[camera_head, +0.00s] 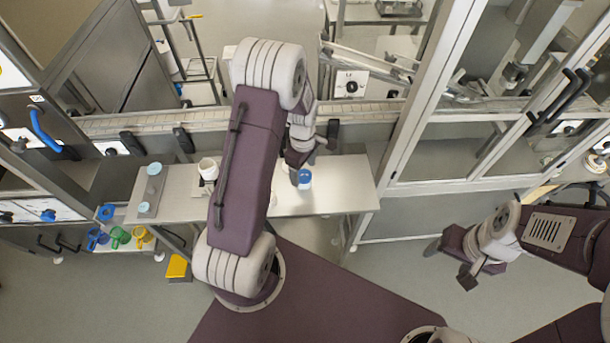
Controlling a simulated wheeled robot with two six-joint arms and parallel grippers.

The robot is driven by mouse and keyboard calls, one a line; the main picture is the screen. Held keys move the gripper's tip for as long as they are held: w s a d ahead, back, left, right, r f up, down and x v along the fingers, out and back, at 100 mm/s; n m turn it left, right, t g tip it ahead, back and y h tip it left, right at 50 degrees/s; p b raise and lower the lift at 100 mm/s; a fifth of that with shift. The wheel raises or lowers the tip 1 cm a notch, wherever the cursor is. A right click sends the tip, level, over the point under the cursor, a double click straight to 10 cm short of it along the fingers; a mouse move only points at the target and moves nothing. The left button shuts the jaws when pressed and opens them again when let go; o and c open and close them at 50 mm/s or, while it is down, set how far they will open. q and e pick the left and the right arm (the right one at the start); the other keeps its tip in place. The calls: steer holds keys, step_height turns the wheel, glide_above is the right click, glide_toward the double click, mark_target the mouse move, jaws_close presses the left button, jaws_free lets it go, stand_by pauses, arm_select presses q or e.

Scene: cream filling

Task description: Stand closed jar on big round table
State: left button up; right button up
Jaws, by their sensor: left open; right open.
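A small jar with a blue top (304,180) stands on the narrow steel table (335,196), near its right part. My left gripper (298,172) is open and points down right at this jar, partly covering it. I cannot tell whether its fingers touch the jar. A white cup-like container (208,168) stands further left on the same table, partly behind my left arm. My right gripper (451,263) is open and empty, above the floor at the right.
A grey strip with light-blue round pieces (150,190) lies on the steel table's left end. Blue, green and yellow cups (119,237) stand on a low shelf at left. A conveyor and glazed cabinets (460,150) border the back.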

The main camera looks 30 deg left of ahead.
mark_target(305, 174)
arm_select(q)
steer(key=shift+s+f, duration=0.3)
steer(key=shift+w+f, duration=0.25)
steer(key=f, duration=0.1)
steer(key=w+f, duration=0.1)
steer(key=f+p, duration=0.1)
steer(key=shift+w+a, duration=0.1)
steer(key=shift+w, duration=0.2)
step_height(305, 174, down, 2)
steer(key=shift+s+f, duration=0.1)
steer(key=shift+s, duration=0.05)
steer(key=shift+s+f, duration=0.1)
steer(key=shift+s, duration=0.15)
steer(key=shift+w, duration=0.1)
arm_select(e)
steer(key=shift+w+r, duration=0.4)
steer(key=shift+r, duration=0.2)
arm_select(q)
steer(key=shift+w+f, duration=0.1)
steer(key=shift+w, duration=0.1)
steer(key=c, duration=1.5)
steer(key=shift+s, duration=0.15)
arm_select(e)
steer(key=shift+w, duration=0.1)
